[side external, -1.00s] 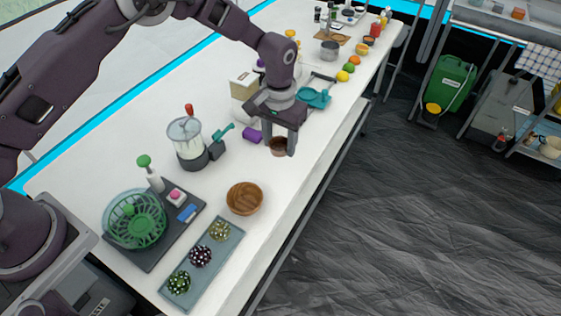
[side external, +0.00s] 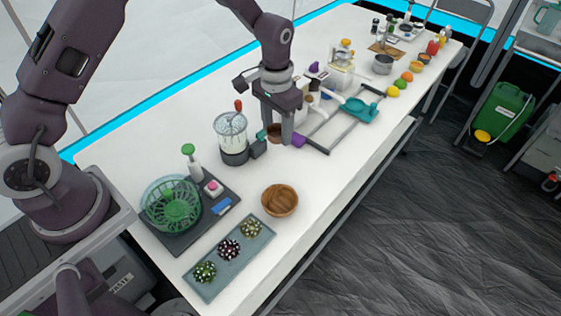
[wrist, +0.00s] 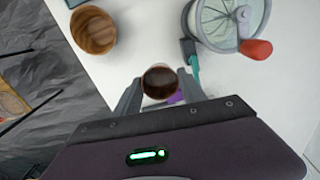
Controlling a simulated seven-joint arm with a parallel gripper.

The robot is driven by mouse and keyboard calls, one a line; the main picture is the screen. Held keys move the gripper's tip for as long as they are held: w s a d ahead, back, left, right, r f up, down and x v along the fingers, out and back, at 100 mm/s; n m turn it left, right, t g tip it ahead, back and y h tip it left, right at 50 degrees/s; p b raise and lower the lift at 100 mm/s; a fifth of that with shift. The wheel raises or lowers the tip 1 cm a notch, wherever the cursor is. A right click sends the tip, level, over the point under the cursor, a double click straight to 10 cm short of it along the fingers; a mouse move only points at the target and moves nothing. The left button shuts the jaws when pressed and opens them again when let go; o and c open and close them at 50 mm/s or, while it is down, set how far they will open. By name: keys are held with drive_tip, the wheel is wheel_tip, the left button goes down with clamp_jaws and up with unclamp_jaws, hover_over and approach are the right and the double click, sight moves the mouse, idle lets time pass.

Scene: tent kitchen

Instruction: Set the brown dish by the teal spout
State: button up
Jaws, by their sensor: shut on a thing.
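The brown dish (side external: 273,131) is a small round cup, dark inside, seen from above in the wrist view (wrist: 160,81). My gripper (side external: 277,136) points down and is shut on it, one finger on each side. The teal spout (side external: 262,136) sticks out of the dark base of a clear-jarred machine (side external: 232,135) with a red knob. In the side view the dish is close beside the spout, partly hidden by a finger. In the wrist view the spout (wrist: 192,66) lies just beyond the dish, to its right, with a small gap. I cannot tell whether the dish touches the table.
A purple block (side external: 298,139) is close behind my gripper. A wooden bowl (side external: 280,201) stands nearer the front edge, with a tray of spiky balls (side external: 213,284) and a green basket (side external: 172,205) further left. The white table (side external: 325,178) is clear right of the bowl.

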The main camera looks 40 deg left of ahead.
sight(276, 163)
wheel_tip(276, 163, down, 10)
drive_tip(key=shift+s+a+r, duration=0.1)
drive_tip(key=shift+r, duration=0.15)
drive_tip(key=shift+f, duration=0.15)
drive_tip(key=o, duration=0.7)
wheel_tip(276, 163, up, 13)
drive_tip(key=shift+f, duration=0.15)
